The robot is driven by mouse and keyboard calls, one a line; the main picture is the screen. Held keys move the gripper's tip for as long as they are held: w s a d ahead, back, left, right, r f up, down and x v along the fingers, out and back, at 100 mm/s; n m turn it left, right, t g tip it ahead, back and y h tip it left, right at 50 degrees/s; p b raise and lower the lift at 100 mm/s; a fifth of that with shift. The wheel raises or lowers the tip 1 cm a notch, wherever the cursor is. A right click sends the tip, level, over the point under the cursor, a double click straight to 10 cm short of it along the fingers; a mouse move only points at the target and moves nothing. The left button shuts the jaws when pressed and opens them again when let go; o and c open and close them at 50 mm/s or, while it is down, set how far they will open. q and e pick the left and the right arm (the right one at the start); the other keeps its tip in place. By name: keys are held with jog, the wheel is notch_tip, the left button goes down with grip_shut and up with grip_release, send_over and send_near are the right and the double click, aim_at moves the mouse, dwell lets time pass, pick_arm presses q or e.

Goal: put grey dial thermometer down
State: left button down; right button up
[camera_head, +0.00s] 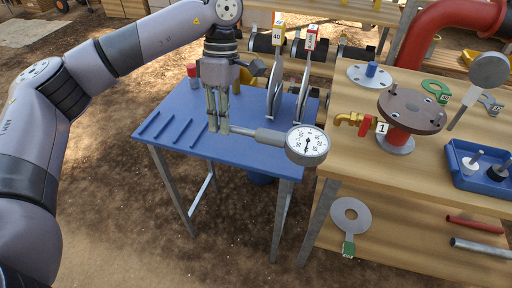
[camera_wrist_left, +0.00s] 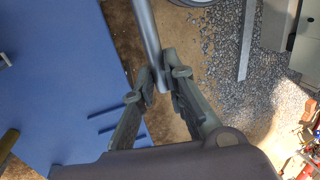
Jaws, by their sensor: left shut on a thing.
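The grey dial thermometer (camera_head: 306,146) has a round white face with black marks and a grey stem. My left gripper (camera_head: 219,130) is shut on the far end of the stem, over the blue table (camera_head: 190,105). The dial sticks out to the right, in front of the table's right front corner. I cannot tell the gap between thermometer and table top. In the left wrist view the grey stem (camera_wrist_left: 147,35) runs up from between the fingertips (camera_wrist_left: 160,82), and the dial is out of frame. My right gripper is not in view.
On the blue table stand a red-capped item (camera_head: 192,71), raised blue strips (camera_head: 172,130) and two tagged upright discs (camera_head: 275,85). The wooden bench (camera_head: 345,155) at right holds a brown flange (camera_head: 412,108), a brass valve (camera_head: 352,119) and a blue tray (camera_head: 480,183).

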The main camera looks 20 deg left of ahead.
pick_arm(q)
jog(key=w+a+r+n+h+b, duration=0.1)
jog(key=w+a+r+n+h, duration=0.15)
jog(key=n, duration=0.45)
jog(key=n+t, duration=0.1)
jog(key=n, duration=0.1)
send_over(220, 156)
jog(key=s+d, duration=0.1)
jog(key=s, duration=0.2)
notch_tip(220, 156, down, 16)
jog(key=shift+w+d+f+p, duration=0.1)
jog(key=shift+f+p, duration=0.1)
jog(key=shift+f, duration=0.4)
jog(key=shift+d+f+p, duration=0.1)
jog(key=shift+f+p, duration=0.05)
jog(key=shift+f, duration=0.75)
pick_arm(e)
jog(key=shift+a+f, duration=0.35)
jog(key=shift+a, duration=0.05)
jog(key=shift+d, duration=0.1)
